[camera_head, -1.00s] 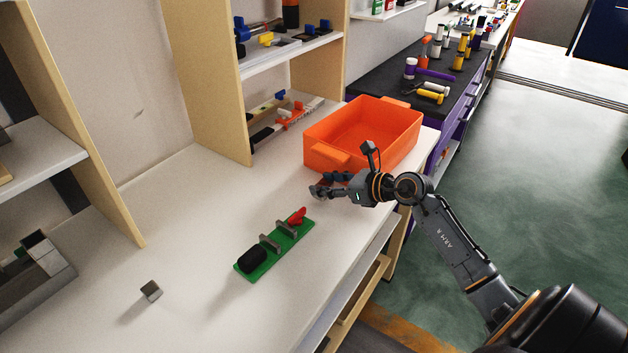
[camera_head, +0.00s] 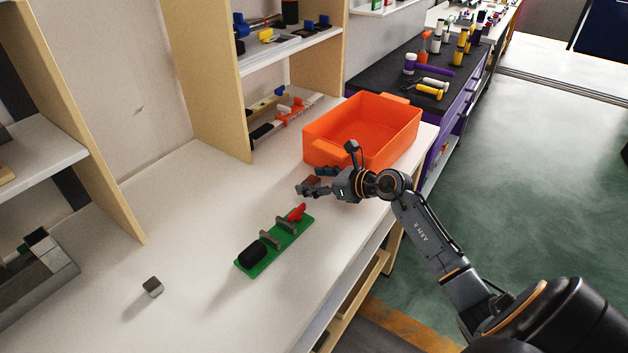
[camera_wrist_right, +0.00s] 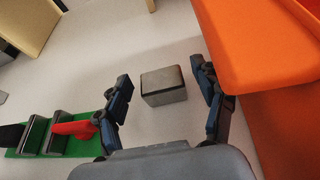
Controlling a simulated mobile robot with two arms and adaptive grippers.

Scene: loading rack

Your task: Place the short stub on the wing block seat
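My right gripper (camera_head: 316,180) is open near the front corner of the orange bin. In the right wrist view its two dark blue-grey fingers (camera_wrist_right: 166,102) stand apart, with a small dark grey block (camera_wrist_right: 163,86) on the table between and slightly beyond them. The block does not appear to touch either finger. In the head view it is a small dark reddish shape (camera_head: 313,181). Another small grey block (camera_head: 153,287) lies at the lower left. A green plate (camera_head: 258,268) carries a black rounded piece, two grey upright brackets and a red piece. I cannot tell which part is the wing block seat.
The orange bin (camera_head: 330,152) is close behind and right of my gripper; its wall fills the right of the wrist view. A wooden shelf unit (camera_head: 205,80) stands behind.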

